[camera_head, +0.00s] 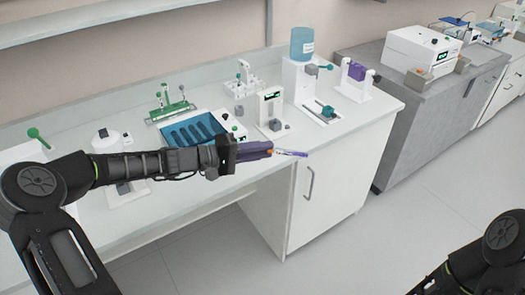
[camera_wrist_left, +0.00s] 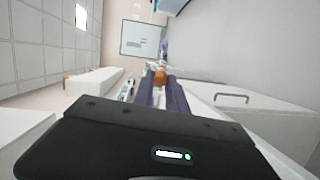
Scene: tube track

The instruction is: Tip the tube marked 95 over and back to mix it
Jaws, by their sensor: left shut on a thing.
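My left gripper (camera_head: 268,150) is out over the front edge of the bench and is shut on a slim tube (camera_head: 291,153). The tube lies nearly level, pointing right, pale with purple at its far end and a bit of orange by the fingertips. In the left wrist view the purple fingers (camera_wrist_left: 162,88) close around the tube (camera_wrist_left: 161,68), whose orange part shows between the tips. The number on the tube is too small to read. Of my right arm only dark links show at the lower right; its gripper is out of view.
A blue slotted rack (camera_head: 190,132) sits on the white bench behind the gripper. The floor (camera_head: 330,240) in front is free.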

